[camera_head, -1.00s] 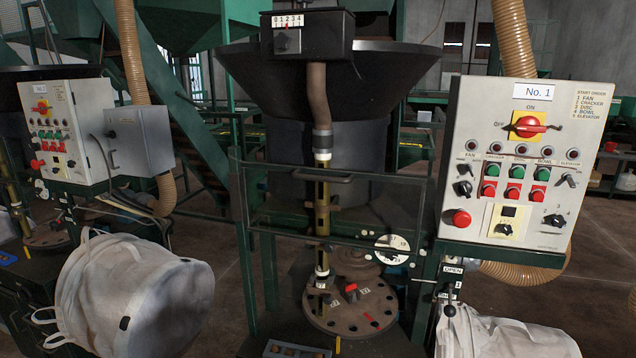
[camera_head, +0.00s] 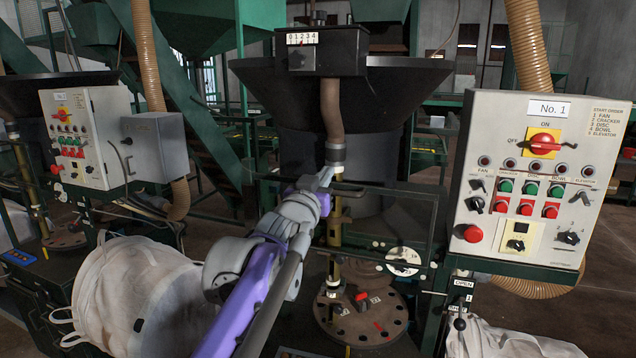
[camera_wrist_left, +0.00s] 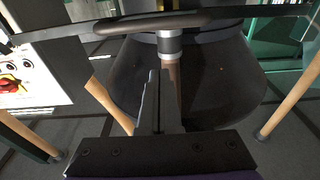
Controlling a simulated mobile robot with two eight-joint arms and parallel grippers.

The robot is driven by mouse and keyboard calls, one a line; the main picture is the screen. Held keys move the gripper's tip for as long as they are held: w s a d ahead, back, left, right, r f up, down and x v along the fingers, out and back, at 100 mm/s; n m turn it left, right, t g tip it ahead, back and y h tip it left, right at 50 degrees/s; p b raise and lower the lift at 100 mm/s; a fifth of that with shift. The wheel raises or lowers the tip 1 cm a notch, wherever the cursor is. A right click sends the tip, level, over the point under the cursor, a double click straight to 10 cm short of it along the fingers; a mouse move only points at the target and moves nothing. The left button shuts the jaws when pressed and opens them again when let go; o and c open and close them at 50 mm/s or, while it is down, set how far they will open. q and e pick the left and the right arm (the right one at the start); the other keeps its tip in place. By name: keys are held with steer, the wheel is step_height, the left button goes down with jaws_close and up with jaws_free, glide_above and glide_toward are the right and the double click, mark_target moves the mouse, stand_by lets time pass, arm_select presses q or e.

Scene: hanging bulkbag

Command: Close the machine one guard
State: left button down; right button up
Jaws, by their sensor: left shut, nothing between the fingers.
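The machine one guard is a clear panel in a dark frame (camera_head: 432,222). It stands raised in front of the machine, above the round disc (camera_head: 385,322). Its dark bar handle (camera_head: 352,189) runs along the top edge and is partly hidden by my gripper. The handle also crosses the top of the left wrist view (camera_wrist_left: 150,25). My left gripper (camera_head: 326,176) is shut and empty, close to the handle. In the wrist view its fingers (camera_wrist_left: 158,76) point toward the handle; I cannot tell whether they touch it. My right gripper is out of view.
The No. 1 control panel (camera_head: 540,185) stands right of the guard. A white bulk bag (camera_head: 135,290) is at the lower left, beside my left arm. A vertical pipe (camera_head: 331,110) and black hopper (camera_head: 400,95) are behind the guard.

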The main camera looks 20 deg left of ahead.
arm_select(q)
steer(key=w+f, duration=0.2)
steer(key=f, duration=0.1)
steer(key=shift+f, duration=0.3)
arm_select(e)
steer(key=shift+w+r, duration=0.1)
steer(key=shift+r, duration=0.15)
arm_select(q)
steer(key=shift+f, duration=0.1)
step_height(320, 180, down, 20)
steer(key=b, duration=0.8)
step_height(320, 180, down, 20)
steer(key=b, duration=0.9)
steer(key=shift+r, duration=0.25)
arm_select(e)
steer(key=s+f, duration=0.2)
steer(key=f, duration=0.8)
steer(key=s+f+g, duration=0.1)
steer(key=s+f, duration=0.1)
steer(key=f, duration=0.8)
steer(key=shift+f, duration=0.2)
arm_select(q)
steer(key=shift+s, duration=0.1)
